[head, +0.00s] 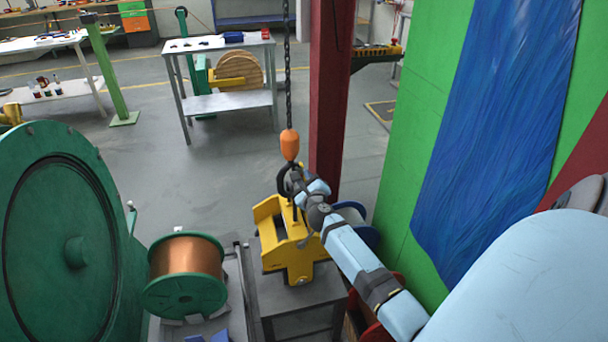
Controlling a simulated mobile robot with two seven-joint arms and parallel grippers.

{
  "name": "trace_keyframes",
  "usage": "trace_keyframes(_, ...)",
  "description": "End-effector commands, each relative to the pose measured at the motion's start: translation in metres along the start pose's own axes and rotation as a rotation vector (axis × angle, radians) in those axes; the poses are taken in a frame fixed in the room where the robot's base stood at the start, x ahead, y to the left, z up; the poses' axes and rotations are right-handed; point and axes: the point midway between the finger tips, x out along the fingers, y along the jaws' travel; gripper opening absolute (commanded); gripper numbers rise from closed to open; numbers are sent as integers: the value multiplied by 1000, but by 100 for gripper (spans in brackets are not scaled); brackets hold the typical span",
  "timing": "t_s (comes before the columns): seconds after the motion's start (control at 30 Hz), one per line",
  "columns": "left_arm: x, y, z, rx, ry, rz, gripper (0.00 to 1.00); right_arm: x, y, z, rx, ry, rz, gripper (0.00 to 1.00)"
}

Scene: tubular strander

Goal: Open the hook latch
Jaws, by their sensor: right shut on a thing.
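A dark hook (283,180) hangs from a chain below an orange block (289,145). It hangs at the top of a yellow lifting frame (268,215), close to the frame's upright. My right gripper (296,183) reaches in from the lower right and is shut at the right side of the hook. The fingers and the hook's latch are too small and too covered to tell apart, so I cannot see whether the latch is open. My left gripper is not in view.
The yellow frame stands on a grey stand. A copper wire spool (185,268) and a large green disc (65,235) are on the left. A dark red post (331,95) stands just behind the hook. A green and blue panel (470,130) closes off the right.

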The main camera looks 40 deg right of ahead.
Motion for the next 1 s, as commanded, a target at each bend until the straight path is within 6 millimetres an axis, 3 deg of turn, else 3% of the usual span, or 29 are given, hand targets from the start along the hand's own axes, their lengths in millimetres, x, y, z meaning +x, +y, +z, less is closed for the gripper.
trace_keyframes(0.03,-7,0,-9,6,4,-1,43,0,-5,3,-47,3,2,0)
trace_keyframes(0.5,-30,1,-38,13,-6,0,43,0,-17,6,-472,2,2,0)
trace_keyframes(1.0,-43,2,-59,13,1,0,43,0,-21,8,-710,1,1,0)
